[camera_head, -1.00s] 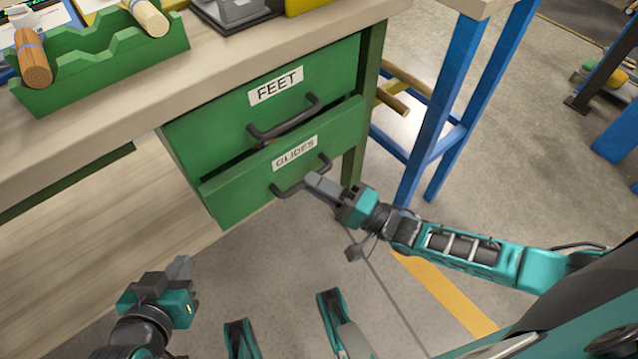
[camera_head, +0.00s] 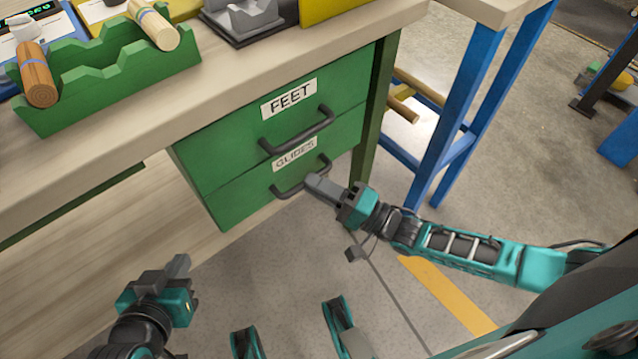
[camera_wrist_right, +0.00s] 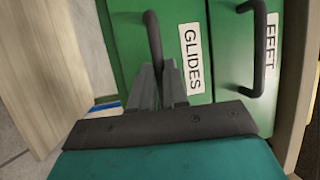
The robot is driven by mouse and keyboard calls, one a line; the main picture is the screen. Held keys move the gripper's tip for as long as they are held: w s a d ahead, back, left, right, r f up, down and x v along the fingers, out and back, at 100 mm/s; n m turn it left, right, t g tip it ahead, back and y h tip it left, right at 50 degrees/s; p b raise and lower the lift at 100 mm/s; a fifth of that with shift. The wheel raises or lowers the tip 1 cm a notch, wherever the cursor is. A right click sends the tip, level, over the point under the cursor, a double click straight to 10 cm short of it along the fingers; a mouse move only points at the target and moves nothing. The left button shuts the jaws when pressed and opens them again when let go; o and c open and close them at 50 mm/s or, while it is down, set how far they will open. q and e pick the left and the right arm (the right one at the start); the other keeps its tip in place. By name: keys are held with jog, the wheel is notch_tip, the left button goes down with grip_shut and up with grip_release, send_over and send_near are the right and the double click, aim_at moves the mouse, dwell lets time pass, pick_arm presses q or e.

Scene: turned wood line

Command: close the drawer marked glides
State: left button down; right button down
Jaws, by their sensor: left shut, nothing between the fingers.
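The drawer marked GLIDES (camera_head: 240,205) is the lower green drawer under the bench. Its front looks flush, or nearly so, with the drawer above. Its dark handle (camera_head: 287,191) also shows in the right wrist view (camera_wrist_right: 152,35). My right gripper (camera_head: 316,183) is at the right part of this handle. In the right wrist view its fingers (camera_wrist_right: 160,75) are close together with the handle's end between them, partly hidden. My left gripper (camera_head: 181,265) is shut and empty, low at the left, clear of the drawers.
The drawer marked FEET (camera_head: 225,150) sits directly above and looks shut. A green rack (camera_head: 110,75) with turned wood pieces stands on the bench top (camera_head: 215,95). A blue-legged stand (camera_head: 455,115) is to the right. Open floor lies in front.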

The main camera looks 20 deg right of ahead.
jog(key=c, duration=1.1)
grip_release()
jog(key=shift+w+a, duration=0.1)
jog(key=shift+w, duration=0.15)
pick_arm(q)
jog(key=shift+s+f, duration=0.1)
jog(key=shift+f, duration=0.05)
jog(key=shift+a+p, duration=0.2)
jog(key=shift+p, duration=0.35)
pick_arm(e)
jog(key=v, duration=1.3)
pick_arm(q)
jog(key=shift+r, duration=0.3)
